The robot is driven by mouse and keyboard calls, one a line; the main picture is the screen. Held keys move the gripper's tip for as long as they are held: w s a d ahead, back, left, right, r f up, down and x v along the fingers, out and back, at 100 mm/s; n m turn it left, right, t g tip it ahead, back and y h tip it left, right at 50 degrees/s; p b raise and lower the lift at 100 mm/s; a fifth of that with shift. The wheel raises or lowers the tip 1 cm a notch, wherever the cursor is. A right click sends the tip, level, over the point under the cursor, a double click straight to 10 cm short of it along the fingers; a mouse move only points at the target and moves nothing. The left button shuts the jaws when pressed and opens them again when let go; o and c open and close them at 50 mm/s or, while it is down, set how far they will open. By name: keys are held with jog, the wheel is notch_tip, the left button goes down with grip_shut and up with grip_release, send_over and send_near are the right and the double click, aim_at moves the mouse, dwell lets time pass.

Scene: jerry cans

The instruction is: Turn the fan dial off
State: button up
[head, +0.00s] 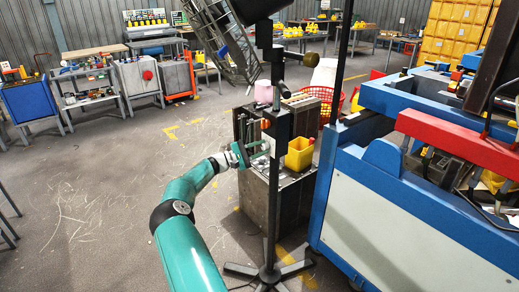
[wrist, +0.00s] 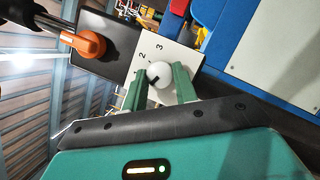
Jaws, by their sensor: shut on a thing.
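The fan dial (wrist: 159,74) is a white round knob with a dark pointer line, on a pale plate marked with numbers, 2 and 3 among them. My gripper (wrist: 158,84) has its two green fingers on either side of the dial and is shut on it. In the head view my gripper (head: 256,152) reaches the fan's dark stand (head: 278,190) from the left. The caged fan head (head: 222,40) is at the top. The dial cannot be made out in the head view.
An orange knob (wrist: 91,43) sits on the dark box beside the dial plate. A dark cabinet (head: 255,205) with a yellow bin (head: 299,154) stands behind the stand. A large blue-framed machine (head: 400,210) fills the right. The floor at left is open.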

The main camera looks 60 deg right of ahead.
jog(key=shift+n, duration=0.4)
jog(key=o, duration=1)
jog(key=shift+c, duration=0.2)
jog(key=v, duration=1.4)
jog(key=shift+f, duration=0.15)
jog(key=shift+s, duration=0.1)
